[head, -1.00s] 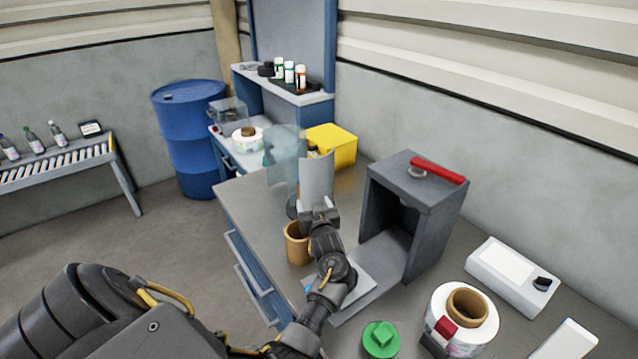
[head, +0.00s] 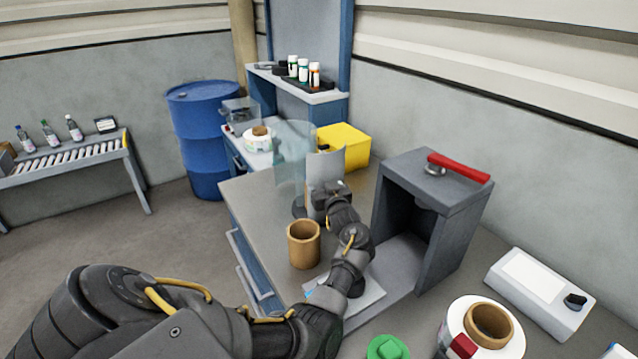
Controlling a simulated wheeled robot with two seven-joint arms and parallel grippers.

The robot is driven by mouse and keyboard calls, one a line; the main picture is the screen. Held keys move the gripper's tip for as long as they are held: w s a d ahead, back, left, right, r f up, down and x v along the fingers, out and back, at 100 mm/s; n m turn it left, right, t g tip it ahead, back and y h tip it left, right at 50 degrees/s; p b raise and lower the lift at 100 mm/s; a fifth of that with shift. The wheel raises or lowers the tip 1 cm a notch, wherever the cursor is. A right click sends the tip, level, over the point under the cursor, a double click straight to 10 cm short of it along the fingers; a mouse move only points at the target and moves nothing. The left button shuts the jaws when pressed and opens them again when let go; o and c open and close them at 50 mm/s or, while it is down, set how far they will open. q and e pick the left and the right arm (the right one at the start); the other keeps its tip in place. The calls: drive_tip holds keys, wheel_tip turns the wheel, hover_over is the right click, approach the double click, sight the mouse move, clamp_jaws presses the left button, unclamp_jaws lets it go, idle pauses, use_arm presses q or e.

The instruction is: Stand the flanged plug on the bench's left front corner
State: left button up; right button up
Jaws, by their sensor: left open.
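The green flanged plug (head: 388,348) lies on the bench at the bottom edge of the head view, partly cut off. It is a round green disc with a raised middle. The grey bench top (head: 262,208) runs from the back to the lower right, with blue drawers on its left side. My left gripper (head: 326,188) is open, well behind the plug, beside a curved grey plate and a clear curved guard. Its fingertips are hard to make out, and I see nothing held. My right gripper is not in view.
A brown cardboard tube (head: 303,246) stands just left of my left arm. A grey open-fronted box (head: 452,215) with a red handle stands to its right. A label reel (head: 505,342) and a white device (head: 541,290) are at lower right. A yellow bin (head: 345,143) stands behind.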

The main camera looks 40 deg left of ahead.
sight(321, 179)
use_arm(q)
drive_tip(key=b+x, duration=0.4)
drive_tip(key=shift+w+f, duration=0.1)
drive_tip(key=shift+f, duration=0.3)
drive_tip(key=shift+w+a+b, duration=0.2)
drive_tip(key=shift+a+b, duration=0.1)
drive_tip(key=shift+b, duration=0.05)
drive_tip(key=shift+a+r, duration=0.1)
drive_tip(key=shift+r, duration=0.25)
drive_tip(key=c, duration=0.9)
